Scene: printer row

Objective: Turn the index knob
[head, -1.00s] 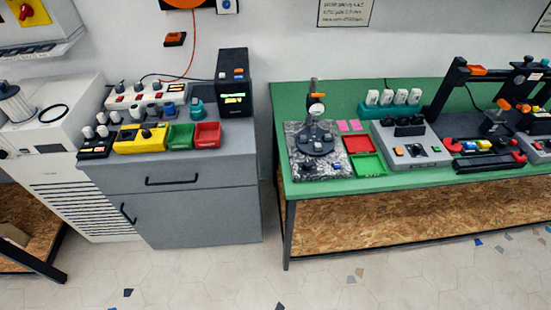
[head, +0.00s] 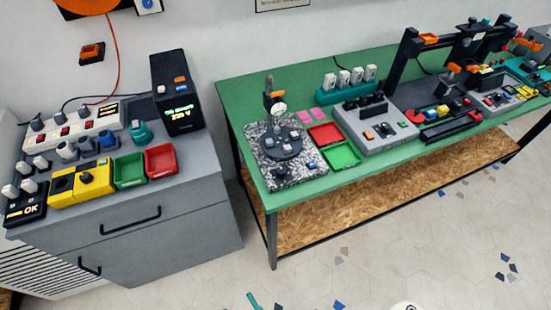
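No part in view is clearly marked as the index knob. On the green table (head: 235,100), a speckled stone slab (head: 262,178) carries a round black plate (head: 283,150) with small pale pieces on it. A post with a dial gauge (head: 279,109) and an orange part stands behind the plate. On the grey cabinet (head: 170,199), a yellow box (head: 64,200) carries a dark knob (head: 86,178). Several more knobs sit on units around it. My gripper is not in view, so nothing touches these things in this picture.
Red (head: 325,134) and green (head: 341,155) trays and a grey control box (head: 353,125) stand right of the slab. A black frame (head: 409,48) stands farther right. A gap of floor separates cabinet and table. The floor in front (head: 370,270) looks mostly open; a pale rounded thing is cut off at the bottom edge.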

